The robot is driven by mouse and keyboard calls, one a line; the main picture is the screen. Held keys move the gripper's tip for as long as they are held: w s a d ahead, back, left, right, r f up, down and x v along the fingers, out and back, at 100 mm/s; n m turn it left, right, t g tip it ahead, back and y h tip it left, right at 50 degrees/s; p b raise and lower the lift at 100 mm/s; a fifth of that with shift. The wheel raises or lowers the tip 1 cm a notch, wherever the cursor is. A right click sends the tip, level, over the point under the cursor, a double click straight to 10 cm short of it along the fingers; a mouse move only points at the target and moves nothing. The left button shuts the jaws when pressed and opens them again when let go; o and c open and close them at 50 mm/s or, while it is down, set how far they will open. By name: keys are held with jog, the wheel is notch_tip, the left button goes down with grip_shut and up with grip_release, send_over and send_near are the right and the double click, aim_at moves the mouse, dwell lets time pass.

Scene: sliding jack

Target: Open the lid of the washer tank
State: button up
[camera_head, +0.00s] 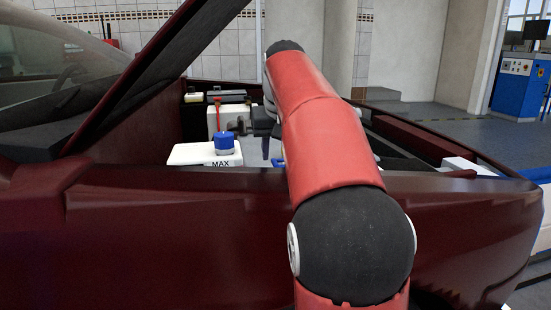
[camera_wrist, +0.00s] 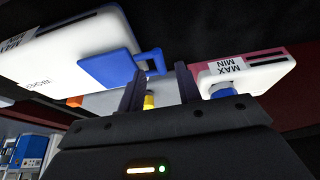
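A white tank (camera_wrist: 75,48) with a flat blue lid (camera_wrist: 105,70) is at the upper left of the wrist view. A blue tab (camera_wrist: 151,61) with an opening sticks out from the lid's right side. My gripper (camera_wrist: 160,69) is open, its dark fingers apart and empty. The left fingertip overlaps the tab in the picture; I cannot tell whether they touch. The lid looks shut. In the head view my gripper (camera_head: 263,122) is over the engine bay, partly hidden by my red arm, which also covers most of this tank.
A second white tank (camera_head: 190,155) with a round blue cap (camera_head: 223,143) stands left of my arm; it shows right in the wrist view (camera_wrist: 262,75). The raised hood (camera_head: 165,65) slopes up on the left. The car's dark red side (camera_head: 150,235) is in front.

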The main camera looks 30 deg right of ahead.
jog(key=shift+x, duration=0.95)
grip_shut()
